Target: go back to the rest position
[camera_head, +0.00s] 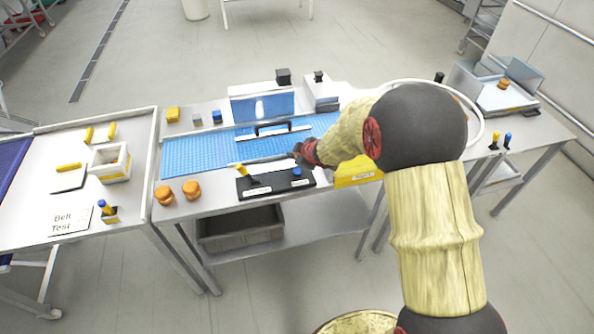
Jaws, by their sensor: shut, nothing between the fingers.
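My gripper (301,152) is shut and empty. It hangs over the front part of the middle table, just above and behind the black panel (275,183). My arm reaches in from the lower right and hides part of the table's right side. The fingertips are small and dark in this view, and I cannot tell whether they touch anything.
The black panel holds a yellow lever and a blue button (297,171). A blue belt (195,155) runs behind it, with a handled bar (272,132) across. Two orange rounds (164,195) sit front left. A grey bin (240,228) stands below.

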